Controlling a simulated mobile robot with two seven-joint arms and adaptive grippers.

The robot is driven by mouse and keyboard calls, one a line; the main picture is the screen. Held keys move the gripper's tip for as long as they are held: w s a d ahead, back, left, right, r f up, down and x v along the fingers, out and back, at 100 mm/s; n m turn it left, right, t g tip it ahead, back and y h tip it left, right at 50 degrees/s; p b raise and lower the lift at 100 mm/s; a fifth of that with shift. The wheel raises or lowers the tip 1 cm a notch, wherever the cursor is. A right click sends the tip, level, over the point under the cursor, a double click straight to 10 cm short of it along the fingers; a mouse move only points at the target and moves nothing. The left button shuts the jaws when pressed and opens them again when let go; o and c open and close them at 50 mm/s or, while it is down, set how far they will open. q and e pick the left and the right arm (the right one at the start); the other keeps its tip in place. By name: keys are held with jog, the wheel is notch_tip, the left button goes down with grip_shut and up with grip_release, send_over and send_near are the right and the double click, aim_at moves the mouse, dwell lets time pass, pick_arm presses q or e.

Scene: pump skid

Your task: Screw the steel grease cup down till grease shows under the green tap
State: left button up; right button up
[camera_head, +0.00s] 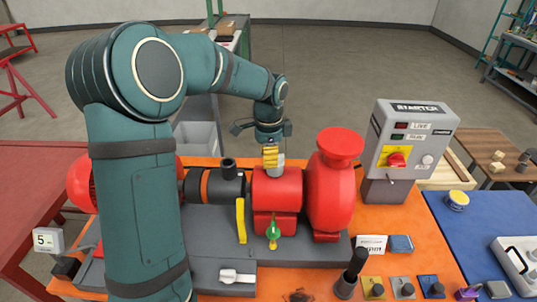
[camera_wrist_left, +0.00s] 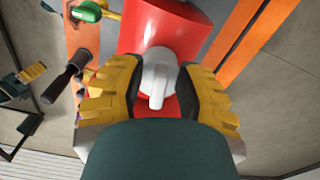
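The steel grease cup (camera_wrist_left: 157,78) is a pale grey cap on top of the red bearing housing (camera_head: 278,190). My left gripper (camera_head: 271,158) points down over it, with yellow ridged fingers. In the head view the fingers partly hide the cup. The green tap (camera_head: 273,231) is on the front of the housing, low down, and also shows in the left wrist view (camera_wrist_left: 88,12). My right gripper is not in view.
A red pump casing (camera_head: 333,190) stands right of the housing. A yellow strip (camera_head: 241,220) stands left of the tap. The grey starter box (camera_head: 410,140) is farther right. A black-handled tool (camera_head: 351,272) and several small knobs line the orange front edge.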

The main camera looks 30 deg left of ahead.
pick_arm(q)
jog(key=shift+r, duration=0.15)
notch_tip(320, 180, up, 12)
jog(key=shift+f, duration=0.1)
dwell(0.6)
dwell(1.2)
